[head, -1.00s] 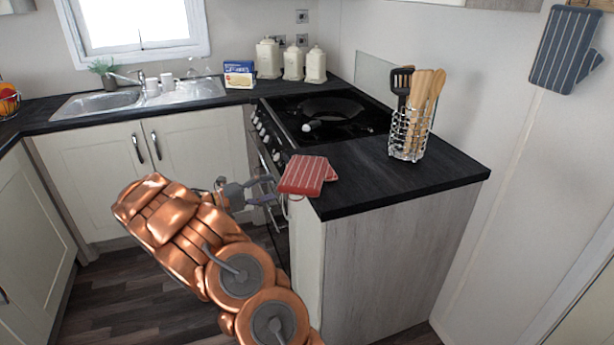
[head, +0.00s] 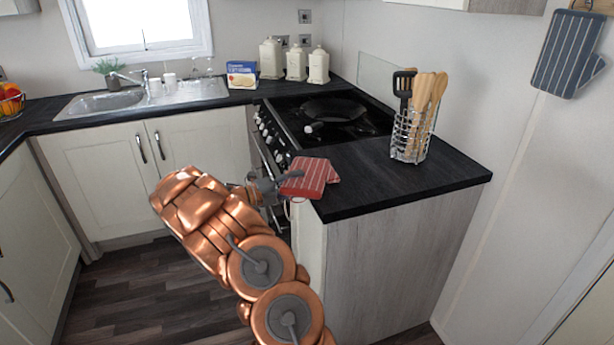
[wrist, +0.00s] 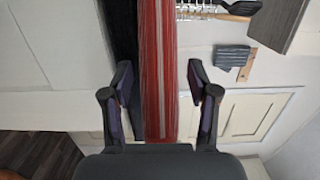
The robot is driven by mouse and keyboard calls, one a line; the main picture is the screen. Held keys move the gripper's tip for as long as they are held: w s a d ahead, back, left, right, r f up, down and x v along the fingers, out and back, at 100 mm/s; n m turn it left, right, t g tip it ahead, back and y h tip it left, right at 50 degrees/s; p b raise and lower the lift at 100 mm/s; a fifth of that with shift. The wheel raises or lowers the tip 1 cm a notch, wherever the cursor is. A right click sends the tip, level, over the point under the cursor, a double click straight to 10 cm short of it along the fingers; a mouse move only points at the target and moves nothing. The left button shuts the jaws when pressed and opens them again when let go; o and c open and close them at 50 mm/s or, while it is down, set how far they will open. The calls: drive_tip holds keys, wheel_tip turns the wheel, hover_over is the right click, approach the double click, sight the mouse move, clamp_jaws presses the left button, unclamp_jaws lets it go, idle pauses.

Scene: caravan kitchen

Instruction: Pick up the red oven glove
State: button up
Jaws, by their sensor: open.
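The red oven glove (head: 309,178) with pale stripes lies at the front left edge of the dark worktop beside the hob, partly overhanging. In the wrist view the red oven glove (wrist: 157,75) shows edge-on as an upright striped band, its lower end between the fingertips. My gripper (head: 279,186) is at the glove's left side in the head view. In the wrist view my gripper (wrist: 163,85) is open, one finger on each side of the glove, with a gap visible on both sides. The fingertips are partly hidden by the glove in the head view.
A wire utensil holder (head: 411,136) stands on the worktop behind the glove. The hob (head: 325,118) with a dark pan (head: 333,108) lies beyond. A grey striped oven glove (head: 567,52) hangs on the right wall. The worktop right of the glove is clear.

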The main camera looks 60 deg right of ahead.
clamp_jaws()
idle(0.4)
